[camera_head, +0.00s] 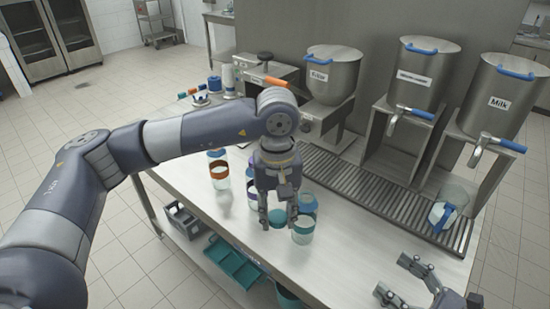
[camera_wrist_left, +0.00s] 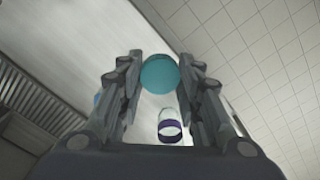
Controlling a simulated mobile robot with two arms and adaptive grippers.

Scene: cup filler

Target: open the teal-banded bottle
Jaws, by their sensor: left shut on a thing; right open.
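My left gripper (camera_head: 278,214) points down over the table, its fingers on either side of a round teal lid (camera_head: 277,217). The lid also shows between the fingertips in the left wrist view (camera_wrist_left: 160,73). My right gripper (camera_head: 400,277) is open and empty at the lower right.
A ribbed drain tray (camera_head: 370,190) runs below the metal dispensers (camera_head: 425,75). A clear jug (camera_head: 455,195) stands at right. The table's front right is clear.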

